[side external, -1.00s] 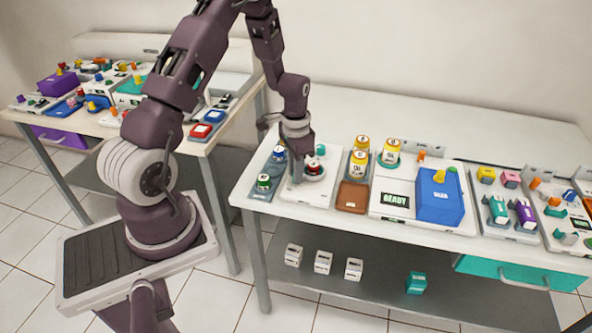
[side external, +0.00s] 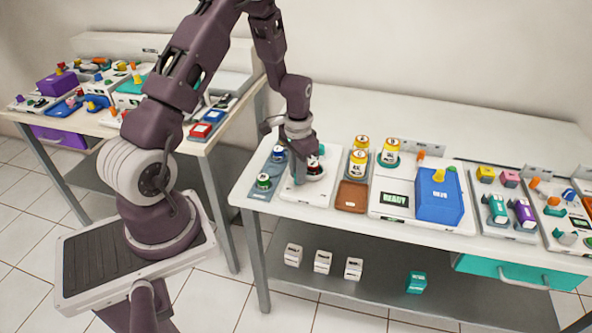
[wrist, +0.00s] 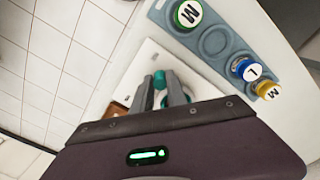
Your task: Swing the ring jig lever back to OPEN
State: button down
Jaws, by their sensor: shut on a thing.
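My gripper (wrist: 160,83) is low over this plate. In the wrist view its two grey fingers are closed about a small teal piece (wrist: 160,80), which looks like the jig's lever handle. More teal shows farther back between the fingers. In the side view my gripper (side external: 301,167) hides most of the lever, and I cannot read any OPEN mark.
A grey-blue tray (wrist: 213,41) beside the plate holds a green M jar (wrist: 188,14), a blue L jar (wrist: 246,69) and a yellow M jar (wrist: 268,90). A brown pad (side external: 352,196) and yellow jars (side external: 358,162) stand right of the jig.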

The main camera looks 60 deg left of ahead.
jog(key=n, duration=0.1)
jog(key=d+n, duration=0.1)
jog(key=shift+w+d+n, duration=0.2)
jog(key=shift+w+n, duration=0.2)
jog(key=n, duration=0.1)
jog(key=w+d+n, duration=0.1)
jog(key=n, duration=0.1)
jog(key=shift+w+d+n, duration=0.15)
jog(key=shift+d+n, duration=0.1)
jog(key=shift+n, duration=0.05)
jog(key=n, duration=0.1)
jog(key=w+d+n, duration=0.1)
jog(key=n, duration=0.1)
jog(key=shift+w, duration=0.25)
jog(key=shift+w+d+n, duration=0.15)
jog(key=shift+w+n, duration=0.55)
jog(key=shift+n, duration=0.7)
jog(key=shift+w, duration=0.1)
jog(key=c, duration=1.3)
grip_release()
jog(key=shift+r, duration=0.15)
